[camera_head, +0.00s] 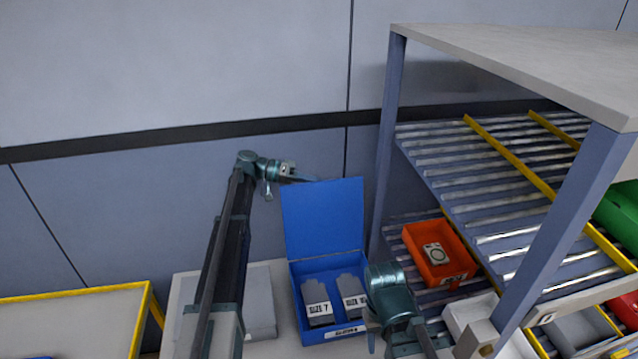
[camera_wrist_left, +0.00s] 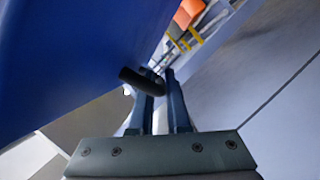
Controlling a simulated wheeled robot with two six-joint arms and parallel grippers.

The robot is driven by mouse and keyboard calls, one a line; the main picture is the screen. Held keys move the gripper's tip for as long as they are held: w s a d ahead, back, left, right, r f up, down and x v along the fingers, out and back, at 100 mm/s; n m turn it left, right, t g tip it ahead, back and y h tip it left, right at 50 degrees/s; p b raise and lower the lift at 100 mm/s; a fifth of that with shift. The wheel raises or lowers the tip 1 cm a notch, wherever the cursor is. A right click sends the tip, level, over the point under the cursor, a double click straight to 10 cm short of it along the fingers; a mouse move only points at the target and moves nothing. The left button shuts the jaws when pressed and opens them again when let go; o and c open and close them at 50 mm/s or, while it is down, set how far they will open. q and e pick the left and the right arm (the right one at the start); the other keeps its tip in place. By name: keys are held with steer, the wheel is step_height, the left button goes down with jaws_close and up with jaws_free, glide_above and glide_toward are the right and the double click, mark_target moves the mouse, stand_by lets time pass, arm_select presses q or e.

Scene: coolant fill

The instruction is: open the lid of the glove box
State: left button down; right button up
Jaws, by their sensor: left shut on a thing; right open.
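The blue glove box (camera_head: 334,334) stands on a light table with its lid (camera_head: 323,217) raised roughly upright at the back. Inside are two grey gloves, one labelled size 7 (camera_head: 317,305) and another (camera_head: 351,292) partly hidden by my right arm. My left gripper (camera_head: 303,178) is at the lid's upper left edge. In the left wrist view, its fingers (camera_wrist_left: 160,84) are shut on a black handle (camera_wrist_left: 140,80) sticking out from the blue lid. My right gripper (camera_head: 398,341) is open at the box's front right corner, apart from the lid.
A grey flat case (camera_head: 256,303) lies left of the box. A roller rack (camera_head: 385,110) stands at the right, holding an orange bin (camera_head: 437,253) and other bins. A yellow-edged table (camera_head: 80,320) is at the lower left. Space above the box is free.

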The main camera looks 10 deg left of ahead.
mark_target(322, 194)
stand_by(0.8)
arm_select(q)
steer(key=shift+m+t+y, duration=0.3)
steer(key=shift+m+t, duration=0.1)
steer(key=shift+m, duration=0.5)
steer(key=s+p, duration=0.1)
steer(key=s+d+r+p, duration=0.1)
steer(key=s, duration=0.2)
steer(key=shift+s+d+r+p, duration=0.3)
steer(key=shift+d+r+p, duration=0.05)
steer(key=shift+d+p, duration=0.05)
steer(key=shift+w+f, duration=0.1)
steer(key=c, duration=1.2)
jaws_free()
steer(key=shift+o, duration=0.2)
steer(key=p+v, duration=0.4)
steer(key=v, duration=1)
steer(key=shift+w, duration=0.1)
